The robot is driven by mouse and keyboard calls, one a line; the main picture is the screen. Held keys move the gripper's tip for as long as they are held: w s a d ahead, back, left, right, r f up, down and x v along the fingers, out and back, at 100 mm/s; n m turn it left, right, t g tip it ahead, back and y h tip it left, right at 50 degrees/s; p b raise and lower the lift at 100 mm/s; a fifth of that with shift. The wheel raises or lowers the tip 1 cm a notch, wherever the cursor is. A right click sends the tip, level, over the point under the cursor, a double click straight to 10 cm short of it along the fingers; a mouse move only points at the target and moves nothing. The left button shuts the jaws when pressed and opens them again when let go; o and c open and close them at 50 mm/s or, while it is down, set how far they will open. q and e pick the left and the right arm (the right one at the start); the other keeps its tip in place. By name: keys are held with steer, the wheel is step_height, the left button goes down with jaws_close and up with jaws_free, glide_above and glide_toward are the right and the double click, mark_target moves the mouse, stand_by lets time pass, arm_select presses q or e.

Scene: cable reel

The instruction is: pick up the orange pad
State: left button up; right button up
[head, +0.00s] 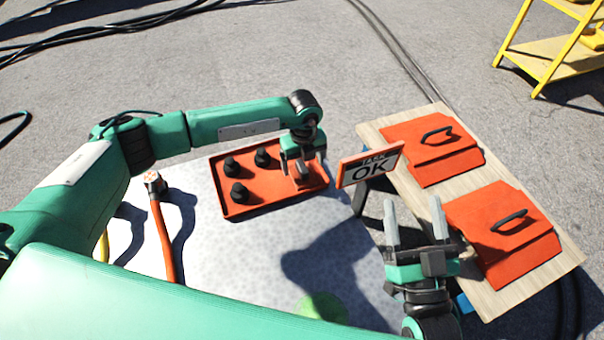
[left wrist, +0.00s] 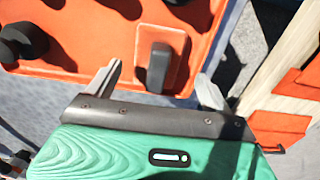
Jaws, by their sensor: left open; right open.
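A small square orange pad (left wrist: 172,36) with a dark upright grip block (left wrist: 159,68) lies in the right part of the orange tray (left wrist: 90,78). In the head view the pad (head: 301,183) is partly hidden by my left gripper (head: 302,164). That gripper is open over the tray. In the left wrist view its fingers (left wrist: 161,75) stand apart, to either side of the grip block, with nothing held. I cannot tell the exact height gap. My right gripper (head: 412,205) is open and empty, between the pale table and the wooden bench.
Several black knobs (head: 238,193) stand in the tray. An "OK" sign (head: 370,165) stands right of it. The wooden bench (head: 490,187) holds two orange slabs with black handles (head: 430,150) (head: 500,240).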

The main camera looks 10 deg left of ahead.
mark_target(302, 165)
arm_select(q)
steer(key=f, duration=0.3)
steer(key=shift+a+f+b, duration=0.25)
steer(key=shift+f+b, duration=0.05)
steer(key=shift+b, duration=0.05)
arm_select(e)
steer(key=r+t, duration=0.1)
steer(key=d+r+t, duration=0.1)
steer(key=r, duration=0.2)
steer(key=shift+s+d+t, duration=0.2)
steer(key=shift+s+t, duration=0.1)
steer(key=shift+t, duration=0.1)
arm_select(q)
steer(key=c, duration=1.1)
steer(key=shift+r, duration=0.15)
arm_select(e)
steer(key=shift+r, duration=0.1)
